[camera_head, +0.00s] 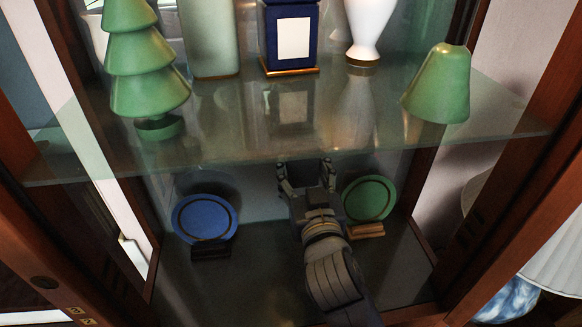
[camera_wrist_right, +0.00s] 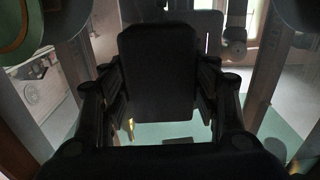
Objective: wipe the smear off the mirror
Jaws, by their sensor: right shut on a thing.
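My right gripper (camera_head: 306,176) reaches into the cabinet's lower compartment, between the blue and green plates and below the glass shelf. In the right wrist view its fingers are shut on a dark, rounded block (camera_wrist_right: 158,65), seemingly a wiping pad. The mirror (camera_head: 262,192) appears to be the cabinet's back panel, reflecting the room around the block in the wrist view (camera_wrist_right: 195,20). I cannot tell whether the block touches it. No smear can be made out; the block and gripper hide part of the mirror. My left gripper is not in view.
A blue plate (camera_head: 204,217) stands left of my gripper; a green plate (camera_head: 369,199) stands close on its right. Above, the glass shelf (camera_head: 230,140) holds a green tree (camera_head: 148,90), a green bell-shaped piece (camera_head: 440,85), a blue box (camera_head: 290,40) and a white vase (camera_head: 370,25).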

